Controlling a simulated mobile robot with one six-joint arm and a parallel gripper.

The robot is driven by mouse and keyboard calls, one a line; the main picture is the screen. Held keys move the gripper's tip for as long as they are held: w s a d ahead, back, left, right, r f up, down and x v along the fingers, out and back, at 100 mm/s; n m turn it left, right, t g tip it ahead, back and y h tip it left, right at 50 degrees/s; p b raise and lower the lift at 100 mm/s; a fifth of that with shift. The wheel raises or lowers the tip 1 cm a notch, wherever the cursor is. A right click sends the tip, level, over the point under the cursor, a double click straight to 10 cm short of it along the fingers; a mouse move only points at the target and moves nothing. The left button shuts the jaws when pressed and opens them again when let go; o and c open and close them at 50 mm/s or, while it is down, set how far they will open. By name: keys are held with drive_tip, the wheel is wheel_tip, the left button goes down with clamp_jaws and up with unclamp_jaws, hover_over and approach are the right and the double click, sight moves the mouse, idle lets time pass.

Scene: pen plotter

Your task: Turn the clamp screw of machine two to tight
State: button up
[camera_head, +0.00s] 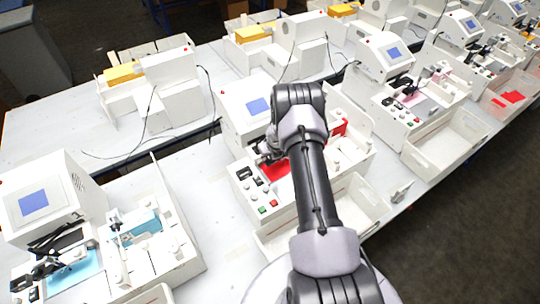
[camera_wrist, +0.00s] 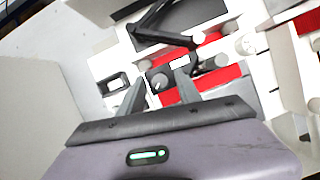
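The plotter with the red sheet, in the middle of the near row, has a white housing with a blue screen (camera_head: 257,106); I cannot read a machine number. My gripper (camera_wrist: 160,79) points down into this plotter, and my arm hides much of it in the head view. The fingers are apart and empty. Between and beyond the fingertips in the wrist view is a small round grey knob (camera_wrist: 159,83) on a dark block, likely the clamp screw. I cannot tell how tight it is. The red sheet (camera_wrist: 222,81) lies beyond the right finger.
A plotter with a blue sheet (camera_head: 76,270) stands to the left, and another plotter (camera_head: 386,55) to the right. A white tray (camera_head: 357,205) sits at the front of the middle plotter. A dark linkage (camera_wrist: 165,35) and a white post (camera_wrist: 246,44) stand close beyond the fingers.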

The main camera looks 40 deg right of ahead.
drive_tip(key=shift+r, duration=0.1)
drive_tip(key=p+v, duration=0.1)
drive_tip(key=v, duration=1.6)
drive_tip(key=shift+r, duration=0.15)
